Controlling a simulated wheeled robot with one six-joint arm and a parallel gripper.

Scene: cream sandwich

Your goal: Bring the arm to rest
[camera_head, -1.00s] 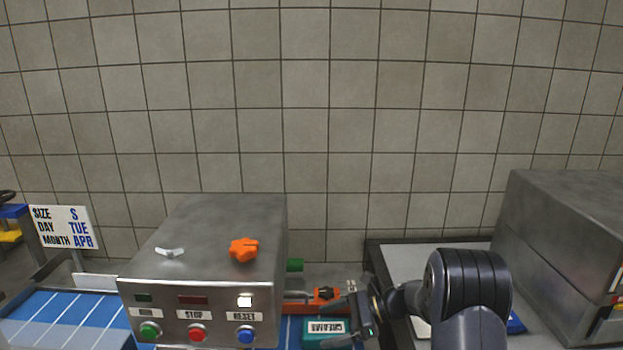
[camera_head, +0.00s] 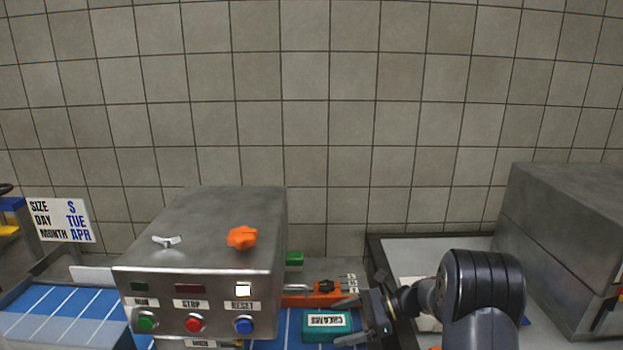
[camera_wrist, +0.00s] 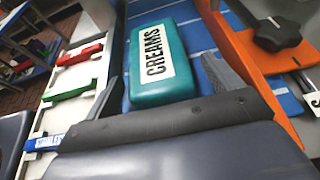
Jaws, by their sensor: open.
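My gripper (camera_head: 352,318) is open near the lower right of the head view, beside a teal box labelled CREAMS (camera_head: 328,332). The wrist view shows the same teal box (camera_wrist: 163,84) lying on a blue striped belt (camera_wrist: 193,35), ahead of and between my two spread fingers. I cannot tell whether a finger touches the box. Nothing is held in the jaws. My dark arm rises at the right of the head view.
A steel control box (camera_head: 205,225) with buttons and an orange knob (camera_head: 242,237) stands left of my gripper. An orange guide with a black knob (camera_head: 326,287) lies behind it. A grey tray (camera_head: 440,250) and a large steel housing (camera_head: 570,240) stand right.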

